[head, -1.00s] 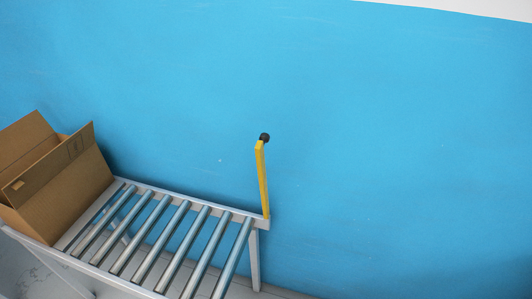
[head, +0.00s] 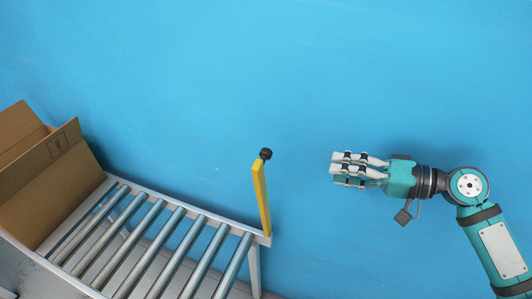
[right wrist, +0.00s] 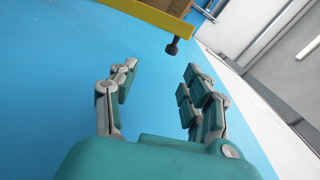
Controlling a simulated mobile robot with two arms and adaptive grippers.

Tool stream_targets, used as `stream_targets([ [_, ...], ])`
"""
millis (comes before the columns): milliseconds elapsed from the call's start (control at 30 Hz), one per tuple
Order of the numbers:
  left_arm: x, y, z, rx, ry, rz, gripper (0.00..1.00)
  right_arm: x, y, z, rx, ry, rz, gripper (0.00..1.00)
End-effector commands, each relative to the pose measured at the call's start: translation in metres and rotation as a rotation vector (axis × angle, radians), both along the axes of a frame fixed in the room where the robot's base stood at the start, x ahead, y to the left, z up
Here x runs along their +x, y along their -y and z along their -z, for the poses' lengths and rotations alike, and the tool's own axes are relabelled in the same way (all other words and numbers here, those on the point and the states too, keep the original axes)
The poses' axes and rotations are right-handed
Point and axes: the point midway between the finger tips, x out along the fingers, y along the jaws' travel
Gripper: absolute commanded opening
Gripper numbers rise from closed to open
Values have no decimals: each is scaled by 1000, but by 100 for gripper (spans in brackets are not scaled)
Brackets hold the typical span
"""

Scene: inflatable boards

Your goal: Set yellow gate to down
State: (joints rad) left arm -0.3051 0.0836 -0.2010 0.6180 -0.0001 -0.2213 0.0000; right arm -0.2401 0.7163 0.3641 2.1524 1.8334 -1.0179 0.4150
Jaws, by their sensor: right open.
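The yellow gate (head: 261,199) is a narrow bar standing nearly upright at the right end of the roller conveyor (head: 229,221). A black knob (head: 266,154) sits at its top. In the right wrist view the yellow gate (right wrist: 158,17) crosses the top, with the black knob (right wrist: 172,46) hanging below it, ahead of the fingers. My right gripper (head: 335,168) is open and empty, to the right of the gate and apart from it. It also shows in the right wrist view (right wrist: 155,80), fingers spread. My left gripper is not in view.
An open cardboard box (head: 60,180) sits on the left end of the conveyor. A blue wall (head: 400,70) fills the background. The space between my right gripper and the gate is clear.

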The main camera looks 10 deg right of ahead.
Motion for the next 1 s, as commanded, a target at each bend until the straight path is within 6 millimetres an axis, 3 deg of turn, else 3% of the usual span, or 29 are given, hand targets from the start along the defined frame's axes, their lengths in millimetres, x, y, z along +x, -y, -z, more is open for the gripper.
stream_targets([
  [100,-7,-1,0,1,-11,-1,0,1,1,-18,46,6,-7,49],
  [267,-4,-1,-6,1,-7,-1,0,9,-10,-22,61,7,-8,49],
  [567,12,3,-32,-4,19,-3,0,44,-61,-15,64,9,-7,49],
  [1000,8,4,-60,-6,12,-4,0,89,-128,1,61,7,-6,49],
])
